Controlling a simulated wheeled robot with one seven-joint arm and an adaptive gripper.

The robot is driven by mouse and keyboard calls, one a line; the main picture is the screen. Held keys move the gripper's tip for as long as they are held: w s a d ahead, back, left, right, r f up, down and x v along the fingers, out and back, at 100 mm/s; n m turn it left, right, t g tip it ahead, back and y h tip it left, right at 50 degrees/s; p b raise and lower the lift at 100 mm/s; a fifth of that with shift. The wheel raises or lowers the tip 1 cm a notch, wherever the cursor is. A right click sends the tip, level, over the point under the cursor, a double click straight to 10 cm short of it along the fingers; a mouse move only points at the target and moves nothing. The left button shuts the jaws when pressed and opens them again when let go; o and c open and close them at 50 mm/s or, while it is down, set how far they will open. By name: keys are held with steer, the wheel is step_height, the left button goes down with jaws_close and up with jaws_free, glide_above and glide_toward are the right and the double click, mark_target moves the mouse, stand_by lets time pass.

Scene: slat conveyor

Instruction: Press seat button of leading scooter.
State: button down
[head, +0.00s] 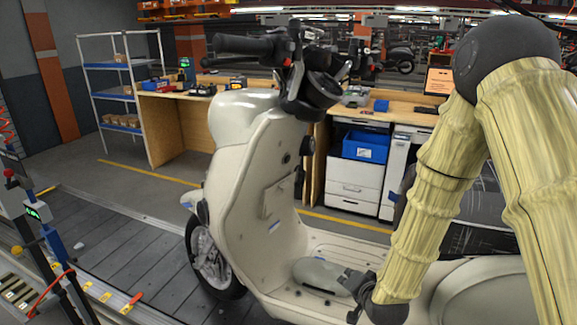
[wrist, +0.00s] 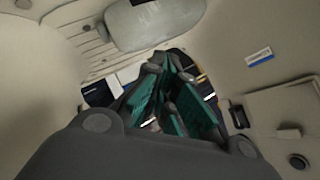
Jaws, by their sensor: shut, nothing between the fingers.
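A cream scooter (head: 236,168) stands upright on the slat conveyor, its front wheel to the left. Its inner leg shield carries a round dark lock (head: 307,146), a smaller dark round fitting (head: 285,158) and a blue sticker (head: 273,227). I cannot tell which fitting is the seat button. My gripper (head: 350,283) is low over the footboard, beside a grey oval pad (head: 317,272), apart from the leg shield. In the wrist view, my gripper (wrist: 168,88) is shut and empty. The blue sticker (wrist: 260,57) and a round dark fitting (wrist: 298,160) show at right.
The handlebar (head: 245,46) overhangs the leg shield at the top. A post with a small screen (head: 38,212) stands at left. Workbenches, a shelf (head: 122,95) and a blue bin (head: 365,146) are behind.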

mark_target(286, 158)
steer(key=w+a+r+m+t+y+p, duration=0.1)
steer(key=w+a+r, duration=0.1)
steer(key=r, duration=0.7)
steer(key=w+a+r+t+p, duration=0.1)
steer(key=w+r, duration=0.3)
steer(key=r, duration=0.5)
steer(key=w+a+r+m+t+y+p, duration=0.1)
steer(key=w+a+r+t, duration=0.1)
steer(key=r, duration=0.7)
steer(key=shift+w+a+m+t+y+p, duration=0.3)
steer(key=shift+w+a+t, duration=0.15)
steer(key=shift+w, duration=0.15)
steer(key=w+a+r+p, duration=0.1)
steer(key=w+a, duration=0.3)
steer(key=a, duration=0.3)
steer(key=shift+a+r+p, duration=0.3)
steer(key=shift+p, duration=0.1)
steer(key=shift+w+a, duration=0.1)
steer(key=shift+a, duration=0.05)
steer(key=shift+w+a+r, duration=0.1)
steer(key=shift+a, duration=0.15)
